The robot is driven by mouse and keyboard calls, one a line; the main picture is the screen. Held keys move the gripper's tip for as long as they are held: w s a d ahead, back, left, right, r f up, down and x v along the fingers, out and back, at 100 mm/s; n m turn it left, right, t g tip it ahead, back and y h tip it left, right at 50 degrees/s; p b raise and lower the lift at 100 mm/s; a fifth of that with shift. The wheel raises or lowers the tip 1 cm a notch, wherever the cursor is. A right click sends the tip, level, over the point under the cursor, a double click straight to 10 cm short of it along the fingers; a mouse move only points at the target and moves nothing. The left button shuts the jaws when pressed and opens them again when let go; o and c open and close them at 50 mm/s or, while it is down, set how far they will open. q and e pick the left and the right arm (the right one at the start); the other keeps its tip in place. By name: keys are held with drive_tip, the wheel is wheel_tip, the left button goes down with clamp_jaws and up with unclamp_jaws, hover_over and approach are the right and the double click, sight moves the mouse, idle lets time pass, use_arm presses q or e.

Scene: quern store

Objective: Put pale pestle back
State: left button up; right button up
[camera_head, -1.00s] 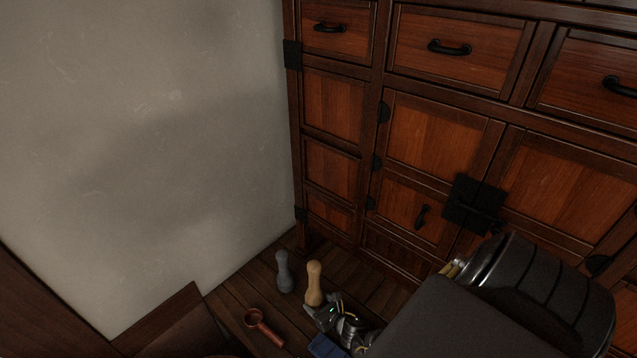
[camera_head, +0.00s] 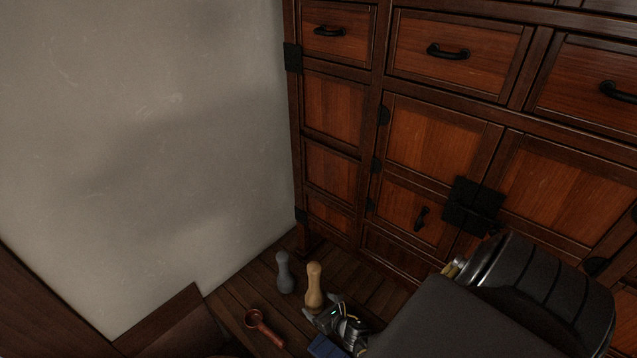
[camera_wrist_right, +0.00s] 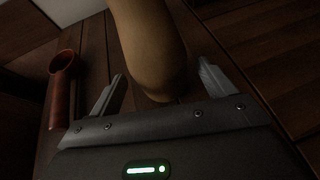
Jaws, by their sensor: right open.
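The pale pestle (camera_head: 313,284) stands upright on the dark plank floor, right of a grey pestle (camera_head: 284,272). My right gripper (camera_head: 322,314) is low at its base, on the near side. In the right wrist view the tan pestle (camera_wrist_right: 148,45) rises between the two spread fingers of my open right gripper (camera_wrist_right: 161,74), its rounded lower end near the palm. My left gripper is not in view.
A reddish-brown scoop (camera_head: 264,327) lies on the floor at the left; it also shows in the right wrist view (camera_wrist_right: 62,88). A wooden cabinet (camera_head: 335,167) with black handles stands behind, and a pale wall (camera_head: 140,150) at left. A blue item (camera_head: 324,346) sits below the gripper.

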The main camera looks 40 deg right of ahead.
drive_tip(key=p+v, duration=0.3)
drive_tip(key=v, duration=0.7)
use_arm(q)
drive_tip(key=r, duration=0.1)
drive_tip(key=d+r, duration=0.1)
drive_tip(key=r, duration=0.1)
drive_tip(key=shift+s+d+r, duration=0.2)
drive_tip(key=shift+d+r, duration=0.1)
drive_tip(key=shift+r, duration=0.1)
use_arm(e)
drive_tip(key=shift+s+r, duration=0.2)
drive_tip(key=shift+s, duration=0.2)
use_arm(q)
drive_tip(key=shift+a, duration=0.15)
